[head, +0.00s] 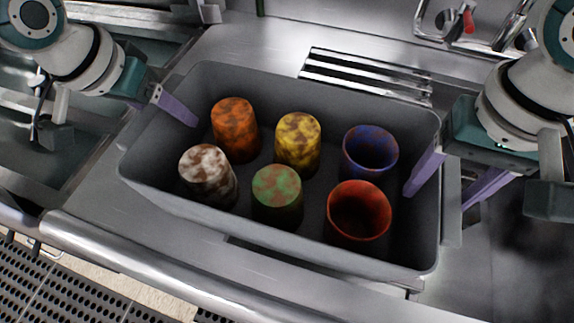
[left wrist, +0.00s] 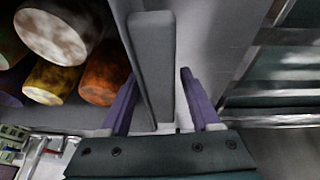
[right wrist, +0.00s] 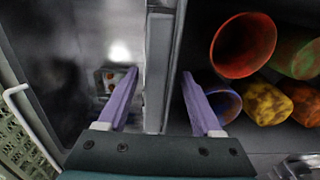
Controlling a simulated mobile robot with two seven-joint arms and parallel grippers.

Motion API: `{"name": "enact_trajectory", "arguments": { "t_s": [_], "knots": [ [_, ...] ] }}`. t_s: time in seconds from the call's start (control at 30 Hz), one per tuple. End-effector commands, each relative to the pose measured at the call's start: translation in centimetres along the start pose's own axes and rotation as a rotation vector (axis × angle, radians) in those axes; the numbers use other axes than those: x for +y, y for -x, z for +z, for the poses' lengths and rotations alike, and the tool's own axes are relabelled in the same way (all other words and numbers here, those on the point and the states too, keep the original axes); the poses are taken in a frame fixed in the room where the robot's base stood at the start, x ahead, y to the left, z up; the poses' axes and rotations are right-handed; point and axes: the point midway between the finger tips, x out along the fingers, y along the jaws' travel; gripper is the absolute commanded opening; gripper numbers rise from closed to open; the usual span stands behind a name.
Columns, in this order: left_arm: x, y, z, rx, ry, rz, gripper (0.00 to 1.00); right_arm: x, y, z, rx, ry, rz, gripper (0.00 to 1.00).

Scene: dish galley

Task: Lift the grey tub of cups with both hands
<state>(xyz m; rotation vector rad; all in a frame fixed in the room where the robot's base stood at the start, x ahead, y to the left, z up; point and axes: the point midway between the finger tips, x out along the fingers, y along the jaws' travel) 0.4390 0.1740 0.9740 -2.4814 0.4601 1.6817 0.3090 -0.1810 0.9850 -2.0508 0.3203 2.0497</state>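The grey tub (head: 300,85) stands on the steel counter and holds several cups. Orange (head: 235,125), yellow (head: 298,143), white-brown (head: 208,175) and green (head: 277,197) cups are bottom up; a blue cup (head: 369,152) and a red cup (head: 358,212) have open mouths up. My left gripper (head: 165,102) straddles the tub's left end wall, one finger inside, one outside; the left wrist view shows the wall (left wrist: 152,60) between parted fingers. My right gripper (head: 437,199) straddles the right end likewise; the right wrist view shows gaps beside the wall (right wrist: 159,60). Both are open.
A slotted drain (head: 368,75) lies behind the tub. A tap with a red lever (head: 468,18) is at the back right. A sink basin (head: 35,150) is at the left. The counter's rounded front edge (head: 180,270) runs close in front of the tub.

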Motion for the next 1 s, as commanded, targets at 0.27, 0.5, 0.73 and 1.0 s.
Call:
{"name": "enact_trajectory", "arguments": {
  "t_s": [0.27,0.5,0.73,1.0],
  "knots": [
    [-0.01,0.01,0.02,0.0,0.0,0.0,0.31,0.0,0.03,-0.02,0.0,0.0,0.0,0.34],
    [-0.02,0.01,0.02,0.0,0.0,0.0,0.04,0.01,0.04,-0.02,0.0,0.0,0.0,0.07],
    [-0.02,0.01,0.02,-0.001,0.0,0.0,0.0,0.01,0.04,-0.03,0.001,-0.001,0.0,0.0],
    [-0.02,0.01,0.03,-0.001,0.0,-0.001,0.0,0.02,0.05,-0.03,0.001,-0.001,0.001,0.0]
  ]
}}
